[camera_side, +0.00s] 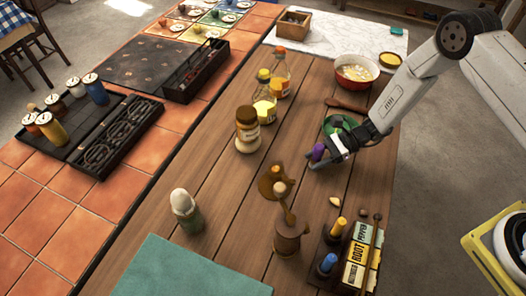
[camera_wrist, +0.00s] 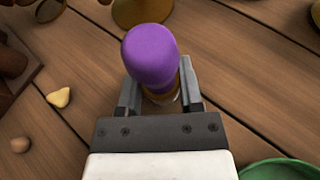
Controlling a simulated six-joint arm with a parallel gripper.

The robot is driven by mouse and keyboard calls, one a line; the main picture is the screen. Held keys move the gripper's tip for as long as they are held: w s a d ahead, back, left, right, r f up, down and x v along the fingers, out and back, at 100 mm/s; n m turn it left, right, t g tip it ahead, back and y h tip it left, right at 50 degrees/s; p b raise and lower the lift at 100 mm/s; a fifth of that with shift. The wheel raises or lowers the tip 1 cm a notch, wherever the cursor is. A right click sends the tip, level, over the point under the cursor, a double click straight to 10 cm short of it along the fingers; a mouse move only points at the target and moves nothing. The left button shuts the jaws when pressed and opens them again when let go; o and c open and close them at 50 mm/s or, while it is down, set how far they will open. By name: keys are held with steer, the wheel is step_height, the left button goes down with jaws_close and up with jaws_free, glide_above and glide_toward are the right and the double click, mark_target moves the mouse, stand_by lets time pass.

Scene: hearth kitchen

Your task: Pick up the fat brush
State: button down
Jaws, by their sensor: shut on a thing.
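The fat brush appears to be the piece with a thick, rounded purple end (camera_side: 318,152); in the wrist view the purple end (camera_wrist: 151,55) points up toward the camera, with a brownish-gold band below it. My gripper (camera_side: 322,160) is shut on it, one grey finger on each side, also seen in the wrist view (camera_wrist: 160,98). The lower part of the brush is hidden by the purple end and the fingers. I cannot tell whether it touches the wooden table.
A green bowl (camera_side: 342,124) sits just behind my gripper, and a red-rimmed bowl (camera_side: 356,70) farther back. A brown pot (camera_side: 287,238) with a spoon and a tray holding yellow- and blue-topped pieces (camera_side: 329,262) stand in front. A brown-lidded jar (camera_side: 247,130) stands to the left.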

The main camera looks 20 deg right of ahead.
steer(key=shift+r, duration=1.15)
steer(key=s+d+r, duration=0.3)
steer(key=s+r, duration=0.7)
steer(key=s, duration=0.3)
steer(key=shift+s+d+r, duration=0.25)
steer(key=shift+d, duration=0.1)
steer(key=shift+r, duration=0.15)
